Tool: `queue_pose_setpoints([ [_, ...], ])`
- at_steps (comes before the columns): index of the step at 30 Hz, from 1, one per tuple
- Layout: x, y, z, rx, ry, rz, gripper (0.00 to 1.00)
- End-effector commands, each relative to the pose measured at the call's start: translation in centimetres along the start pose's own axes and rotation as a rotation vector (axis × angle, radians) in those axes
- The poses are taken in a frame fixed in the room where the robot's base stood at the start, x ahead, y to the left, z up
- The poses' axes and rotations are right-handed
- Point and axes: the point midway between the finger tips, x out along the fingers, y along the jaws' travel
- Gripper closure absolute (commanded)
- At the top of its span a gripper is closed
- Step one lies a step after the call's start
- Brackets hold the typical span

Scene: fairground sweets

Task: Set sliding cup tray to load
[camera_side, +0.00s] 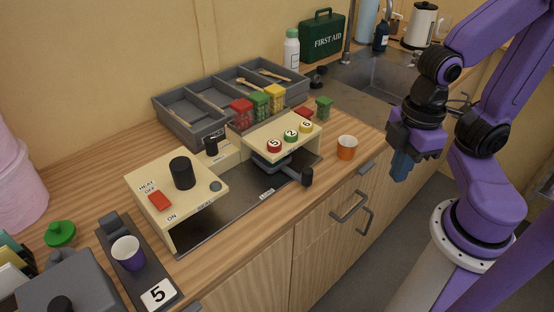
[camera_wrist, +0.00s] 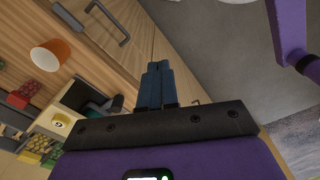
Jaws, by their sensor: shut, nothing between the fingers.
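The cream machine (camera_side: 178,190) stands on the wooden counter, with a dark metal slide bed (camera_side: 232,205) along its front. Small labels on the bed are too small to read surely. My gripper (camera_side: 400,176) is shut and empty, in the air right of the counter, well apart from the handle. Its blue fingers (camera_wrist: 158,66) are together in the wrist view.
An orange cup (camera_side: 347,148) stands on the counter between the machine and my gripper; it also shows in the wrist view (camera_wrist: 46,56). A purple cup (camera_side: 128,254) sits on a dark stand at front left. A grey divided bin (camera_side: 190,130) and jars stand behind.

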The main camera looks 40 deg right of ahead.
Motion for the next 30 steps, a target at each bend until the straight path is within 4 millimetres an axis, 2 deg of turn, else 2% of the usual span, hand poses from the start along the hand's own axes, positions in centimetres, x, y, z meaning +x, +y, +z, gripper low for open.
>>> queue_pose_setpoints([
  [7,0.0,0.0,0.0,0.0,0.0,0.0,1.0],
  [12,-0.2,0.4,-0.6,0.011,0.0,0.0,0.48],
  [17,-1.2,2.1,-2.8,0.053,-0.003,0.002,0.48],
  [30,-5.1,8.8,-10.1,0.214,-0.019,0.007,0.48],
])
